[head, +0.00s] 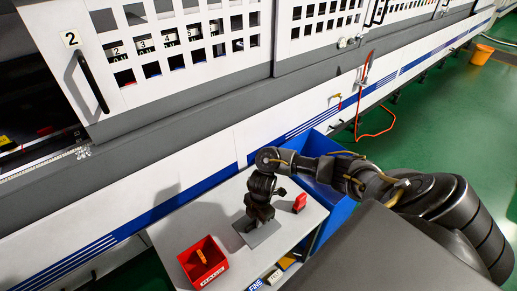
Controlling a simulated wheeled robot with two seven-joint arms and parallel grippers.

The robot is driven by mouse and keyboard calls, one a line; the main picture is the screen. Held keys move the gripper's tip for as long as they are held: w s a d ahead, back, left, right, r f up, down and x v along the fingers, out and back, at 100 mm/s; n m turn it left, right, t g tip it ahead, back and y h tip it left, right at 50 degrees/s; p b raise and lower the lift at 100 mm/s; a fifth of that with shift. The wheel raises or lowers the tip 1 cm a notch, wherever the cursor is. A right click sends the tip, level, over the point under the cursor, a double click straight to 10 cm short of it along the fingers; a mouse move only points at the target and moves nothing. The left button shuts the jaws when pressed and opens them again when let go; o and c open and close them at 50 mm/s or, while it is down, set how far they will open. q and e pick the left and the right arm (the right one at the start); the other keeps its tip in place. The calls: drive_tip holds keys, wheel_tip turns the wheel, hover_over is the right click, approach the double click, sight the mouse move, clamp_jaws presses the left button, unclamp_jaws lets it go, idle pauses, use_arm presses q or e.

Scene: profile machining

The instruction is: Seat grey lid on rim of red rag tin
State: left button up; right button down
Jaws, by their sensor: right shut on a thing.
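The red rag tin (204,266) stands open on the light grey table top at its near left, with a label on its front wall. Something orange shows inside it. My right gripper (259,222) points down over the table, to the right of and behind the tin. It is shut on the grey lid (265,237), a flat plate that is partly hidden by the gripper. The lid is apart from the tin; I cannot tell its exact height above the table. My left gripper is not in view.
A small red object (300,203) stands on the table (180,237) right of my gripper. A blue bin (335,203) is beside the table's right side. A shelf with labelled items (272,277) is below the front edge. The large white machine (200,130) runs behind.

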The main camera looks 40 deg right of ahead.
sight(255, 228)
drive_tip(key=r, duration=0.1)
drive_tip(key=a+r, duration=0.1)
drive_tip(key=s+r+p, duration=0.1)
drive_tip(key=shift+a+r, duration=0.2)
drive_tip(key=shift+a, duration=0.1)
drive_tip(key=s+a+r+p, duration=0.2)
drive_tip(key=s+a+r, duration=0.1)
drive_tip(key=s+a, duration=0.2)
drive_tip(key=shift+s+a+r, duration=0.3)
drive_tip(key=shift+a+r, duration=0.1)
drive_tip(key=shift+a, duration=1)
